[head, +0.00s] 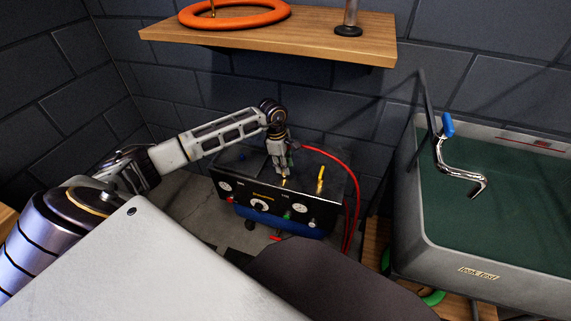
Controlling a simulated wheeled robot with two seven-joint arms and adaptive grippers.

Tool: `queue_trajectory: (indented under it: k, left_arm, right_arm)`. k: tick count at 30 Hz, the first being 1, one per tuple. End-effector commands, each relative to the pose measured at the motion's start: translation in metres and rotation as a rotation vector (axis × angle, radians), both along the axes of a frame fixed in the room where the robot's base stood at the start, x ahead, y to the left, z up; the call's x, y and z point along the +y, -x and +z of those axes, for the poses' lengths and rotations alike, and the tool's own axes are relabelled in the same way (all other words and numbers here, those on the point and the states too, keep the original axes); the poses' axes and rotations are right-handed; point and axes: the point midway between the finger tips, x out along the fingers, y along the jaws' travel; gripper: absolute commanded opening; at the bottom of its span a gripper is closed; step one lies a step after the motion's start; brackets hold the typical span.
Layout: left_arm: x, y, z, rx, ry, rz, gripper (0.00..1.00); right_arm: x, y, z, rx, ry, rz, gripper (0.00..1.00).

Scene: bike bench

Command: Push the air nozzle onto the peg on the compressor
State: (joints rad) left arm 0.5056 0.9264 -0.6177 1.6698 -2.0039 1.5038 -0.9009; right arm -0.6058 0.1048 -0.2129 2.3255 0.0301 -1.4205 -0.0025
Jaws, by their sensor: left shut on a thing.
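The compressor (232,203) is a dark box with gauges, a dial and coloured knobs on its front and blue below. It stands on the floor against the brick wall. My left gripper (283,170) points down over its top and is shut on what looks like the air nozzle, which is mostly hidden by the fingers. The red hose (341,163) runs from beside the gripper to the compressor's right side. A small brassy piece (285,183) shows just below the fingertips; I cannot tell whether it is nozzle or peg. An upright yellow piece (321,178) stands to the right.
A wooden shelf (300,38) above and behind holds an orange ring (270,14) and a metal post on a dark base (348,27).

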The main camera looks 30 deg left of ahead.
Motion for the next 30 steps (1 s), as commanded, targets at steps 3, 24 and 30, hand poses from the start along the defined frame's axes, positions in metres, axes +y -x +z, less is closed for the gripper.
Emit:
queue_trajectory:
  k: [3,24,30]
  left_arm:
    - [0.0002,-0.0003,-0.0014,-0.001,0.000,0.000,0.00]
    - [0.0002,0.0002,-0.0046,0.000,0.000,0.000,0.51]
    - [0.0006,0.0000,-0.0015,0.000,0.000,0.000,0.51]
  right_arm:
    - [0.0000,0.0000,-0.0013,0.000,0.000,0.000,0.00]
    - [-0.0001,-0.0001,-0.0029,0.000,0.000,0.000,0.00]
    - [0.0000,0.0000,-0.0029,0.000,0.000,0.000,0.00]
